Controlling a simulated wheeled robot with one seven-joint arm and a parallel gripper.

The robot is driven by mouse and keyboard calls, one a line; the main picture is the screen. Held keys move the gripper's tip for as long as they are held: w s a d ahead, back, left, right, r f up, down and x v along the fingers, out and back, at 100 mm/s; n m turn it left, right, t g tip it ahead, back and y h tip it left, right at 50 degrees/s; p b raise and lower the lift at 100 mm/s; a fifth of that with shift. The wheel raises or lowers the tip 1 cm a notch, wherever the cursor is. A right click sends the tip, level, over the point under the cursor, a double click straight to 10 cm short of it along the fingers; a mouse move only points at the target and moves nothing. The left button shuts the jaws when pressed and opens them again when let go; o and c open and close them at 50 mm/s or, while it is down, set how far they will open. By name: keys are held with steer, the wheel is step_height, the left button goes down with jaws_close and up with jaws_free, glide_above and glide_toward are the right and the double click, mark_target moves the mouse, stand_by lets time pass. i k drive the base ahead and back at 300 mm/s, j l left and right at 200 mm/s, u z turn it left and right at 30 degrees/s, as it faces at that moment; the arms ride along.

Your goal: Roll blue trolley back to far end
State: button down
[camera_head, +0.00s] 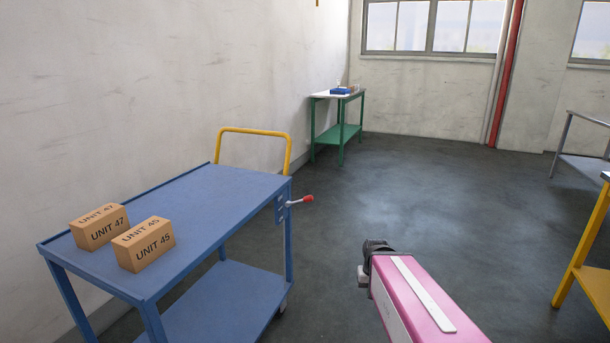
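The blue trolley (215,205) stands at the left, close to the wall. It has a top tray, a lower shelf (235,300) and a yellow push handle (252,131) at its far end. A lever with a red knob (307,199) sticks out from its right side near the far corner. Two brown boxes, labelled UNIT 47 (99,227) and UNIT 45 (143,244), sit on the near part of the top. My pink arm reaches in from the bottom right, apart from the trolley. Its dark end (375,250) shows, but no fingertips can be made out.
A green table (341,130) with a blue item (341,90) on top stands against the left wall farther back. A yellow-legged frame (580,255) and a grey table (590,165) stand at the right. The dark floor between is clear. A red pipe (507,75) runs up the far wall.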

mark_target(234, 302)
steer(key=i+l, duration=0.15)
steer(key=i, duration=0.35)
steer(key=i+l, duration=0.2)
steer(key=i, duration=0.3)
steer(key=i+l, duration=0.15)
steer(key=i, duration=0.35)
steer(key=i+l, duration=0.15)
steer(key=i, duration=0.4)
steer(key=i+l, duration=0.2)
steer(key=i, duration=0.3)
steer(key=i+l, duration=0.15)
steer(key=i, duration=0.35)
steer(key=i+l+u, duration=0.2)
steer(key=i+u, duration=0.3)
steer(key=i+l+u, duration=0.3)
steer(key=u, duration=2.55)
